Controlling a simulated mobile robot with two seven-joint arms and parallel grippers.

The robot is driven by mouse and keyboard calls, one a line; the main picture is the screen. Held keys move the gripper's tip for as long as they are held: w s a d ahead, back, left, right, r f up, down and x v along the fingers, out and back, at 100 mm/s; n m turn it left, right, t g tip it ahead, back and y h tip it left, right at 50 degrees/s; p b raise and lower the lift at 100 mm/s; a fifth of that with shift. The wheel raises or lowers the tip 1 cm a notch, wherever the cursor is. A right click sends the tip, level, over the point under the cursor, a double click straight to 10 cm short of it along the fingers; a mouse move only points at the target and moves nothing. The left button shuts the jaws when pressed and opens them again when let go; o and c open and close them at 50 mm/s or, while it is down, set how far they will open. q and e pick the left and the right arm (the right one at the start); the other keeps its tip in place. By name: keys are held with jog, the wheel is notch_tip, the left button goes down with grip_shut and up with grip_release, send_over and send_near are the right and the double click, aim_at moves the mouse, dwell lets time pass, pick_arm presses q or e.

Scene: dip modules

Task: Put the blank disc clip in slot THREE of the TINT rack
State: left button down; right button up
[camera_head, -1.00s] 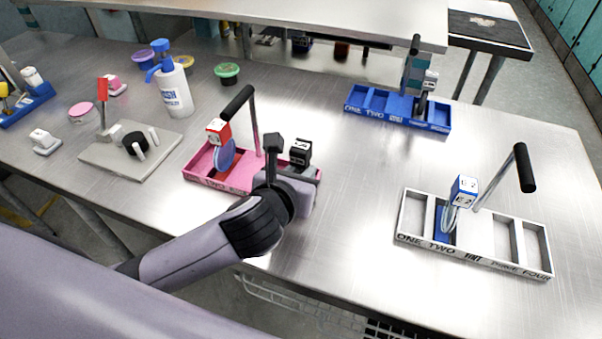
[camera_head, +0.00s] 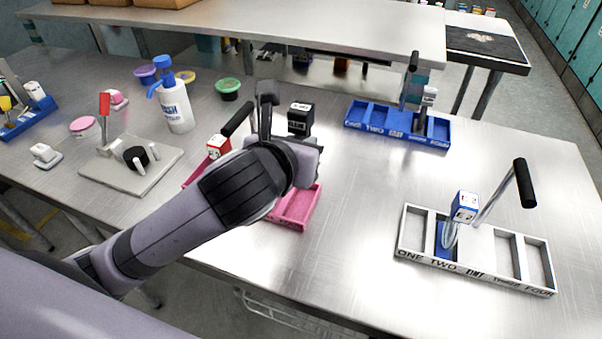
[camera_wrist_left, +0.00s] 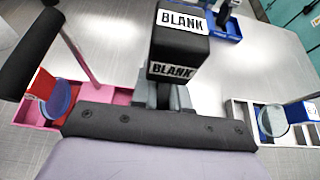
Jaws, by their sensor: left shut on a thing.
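My left gripper (camera_wrist_left: 165,96) is shut on the black blank disc clip (camera_wrist_left: 178,38), which has BLANK labels. It holds the clip upright above the far side of the pink rack (camera_head: 296,208); the clip also shows in the head view (camera_head: 301,118). Its lower part is hidden. The white TINT rack (camera_head: 475,274) lies to the right, marked ONE, TWO, THREE, FOUR. Slot THREE (camera_head: 507,256) looks empty, as do ONE and FOUR. A blue-and-white clip (camera_head: 464,208) stands in slot TWO. My right gripper is not in view.
The TINT rack has a tilted post with a black handle (camera_head: 525,183). The pink rack holds a red-and-white clip (camera_head: 218,146) beside another black handle. A blue rack (camera_head: 392,133) stands at the back. Bare table lies between the pink and TINT racks.

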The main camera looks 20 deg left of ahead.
aim_at(301, 107)
pick_arm(q)
notch_tip(301, 107, up, 10)
jog(key=shift+f, duration=0.1)
